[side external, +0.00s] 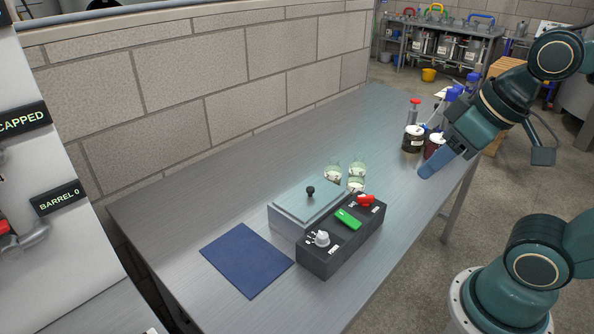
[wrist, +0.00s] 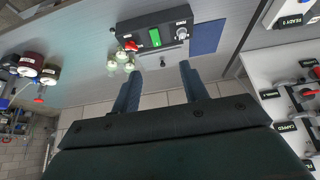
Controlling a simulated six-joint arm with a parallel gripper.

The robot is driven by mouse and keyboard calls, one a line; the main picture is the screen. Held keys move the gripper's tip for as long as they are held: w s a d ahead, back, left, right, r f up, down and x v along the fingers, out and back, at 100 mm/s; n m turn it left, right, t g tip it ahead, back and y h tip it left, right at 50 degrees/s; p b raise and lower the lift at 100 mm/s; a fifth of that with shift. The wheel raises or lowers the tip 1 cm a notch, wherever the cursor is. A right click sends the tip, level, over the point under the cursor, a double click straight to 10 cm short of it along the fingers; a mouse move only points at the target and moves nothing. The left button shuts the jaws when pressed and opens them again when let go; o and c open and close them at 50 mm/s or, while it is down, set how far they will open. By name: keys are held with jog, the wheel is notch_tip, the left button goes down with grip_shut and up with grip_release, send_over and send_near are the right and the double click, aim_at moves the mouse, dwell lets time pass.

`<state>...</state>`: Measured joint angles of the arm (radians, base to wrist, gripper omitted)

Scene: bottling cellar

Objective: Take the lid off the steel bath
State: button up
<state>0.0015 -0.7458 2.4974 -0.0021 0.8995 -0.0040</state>
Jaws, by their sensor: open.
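The steel bath (side external: 283,219) stands on the bench behind a dark control box. Its flat grey lid (side external: 300,203) lies on top, with a small black knob (side external: 310,191) standing up from it. In the wrist view the knob (wrist: 162,63) shows in the gap between my fingertips, but at a distance. My gripper (side external: 428,168) is above the bench, well to the right of the bath in the side view. In the wrist view my gripper (wrist: 161,68) has its two blue fingers apart with nothing between them. The bath's inside is hidden.
Glass flasks (side external: 357,175) stand right behind the bath. A blue mat (side external: 245,260) lies bare to its left. Dark jars (side external: 413,138) and bottles stand near my gripper. A block wall (side external: 245,85) runs behind.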

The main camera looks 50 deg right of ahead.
jog(key=w+d+f+n+y, duration=0.1)
jog(key=w+d+f+n, duration=0.1)
jog(key=w, duration=0.6)
jog(key=w+d+f+n+g+y, duration=0.1)
jog(key=w+d+f+n, duration=0.1)
jog(key=w, duration=0.6)
jog(key=w+d+f+n+g+y, duration=0.1)
jog(key=w+d+f+n, duration=0.1)
jog(key=w+n, duration=0.3)
jog(key=w+f, duration=0.1)
jog(key=w, duration=0.2)
jog(key=shift+d+f, duration=0.15)
jog(key=shift+f, duration=0.05)
send_over(310, 188)
jog(key=s+d, duration=0.2)
jog(key=shift+w+f, duration=0.15)
jog(key=shift+f, duration=1.85)
jog(key=shift+w+f, duration=0.1)
jog(key=shift+f, duration=1.9)
jog(key=shift+s+x, duration=0.15)
jog(key=shift+x, duration=1.15)
jog(key=shift+s+x, duration=0.15)
jog(key=shift+x, duration=1.15)
jog(key=shift+a, duration=0.15)
